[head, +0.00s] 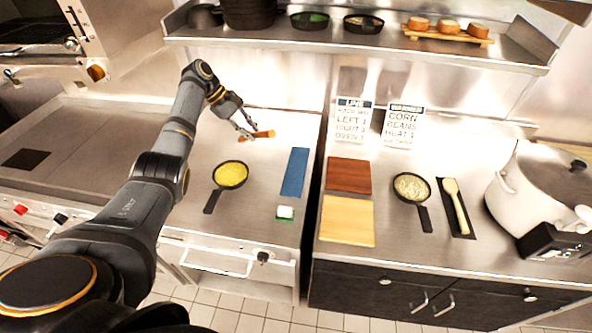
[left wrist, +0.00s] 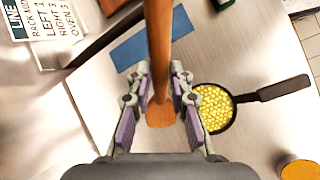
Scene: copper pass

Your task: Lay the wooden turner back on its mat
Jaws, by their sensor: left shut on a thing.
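My left gripper (head: 247,131) is shut on the wooden turner (head: 264,134), held above the back of the left counter. In the left wrist view the brown turner (left wrist: 160,40) runs lengthwise between the fingers (left wrist: 164,80), one end widening near the palm. A bare blue mat (head: 294,172) lies on the counter, to the right of and nearer than the gripper; it also shows in the left wrist view (left wrist: 145,45). Another pale wooden utensil (head: 456,205) lies on a black mat (head: 466,231) on the right counter. I do not see my right gripper.
A pan of yellow corn (head: 230,175) stands left of the blue mat. Two boards (head: 347,221), a second pan (head: 411,187) and a big pot (head: 530,203) occupy the right counter.

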